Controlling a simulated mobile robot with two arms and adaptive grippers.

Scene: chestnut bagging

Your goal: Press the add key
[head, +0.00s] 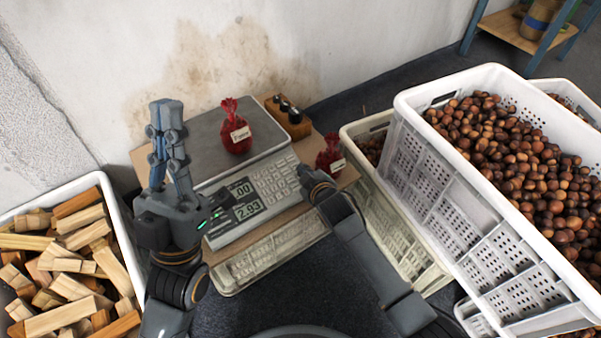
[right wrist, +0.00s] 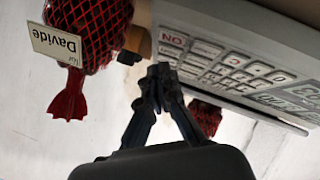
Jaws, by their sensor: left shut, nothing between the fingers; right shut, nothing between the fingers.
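The scale has a metal weighing plate (head: 205,145) and a light keypad (head: 273,188) beside two lit displays (head: 245,200); the lower one seems to read 2.03. In the right wrist view the keypad keys (right wrist: 228,68) appear upside down, with a red-lettered ON key (right wrist: 172,40). I cannot tell which is the add key. My right gripper (head: 304,172) is shut and empty at the keypad's right edge; its tips (right wrist: 160,74) appear close beside the keys, contact unclear. My left gripper (head: 166,104) is shut and empty, pointing up left of the scale.
A red net bag (head: 236,132) stands on the plate; another (head: 329,156) stands right of the keypad. A tag reading "for Davide" (right wrist: 57,45) shows in the wrist view. Crates of chestnuts (head: 420,165) and wood (head: 120,215) flank the scale.

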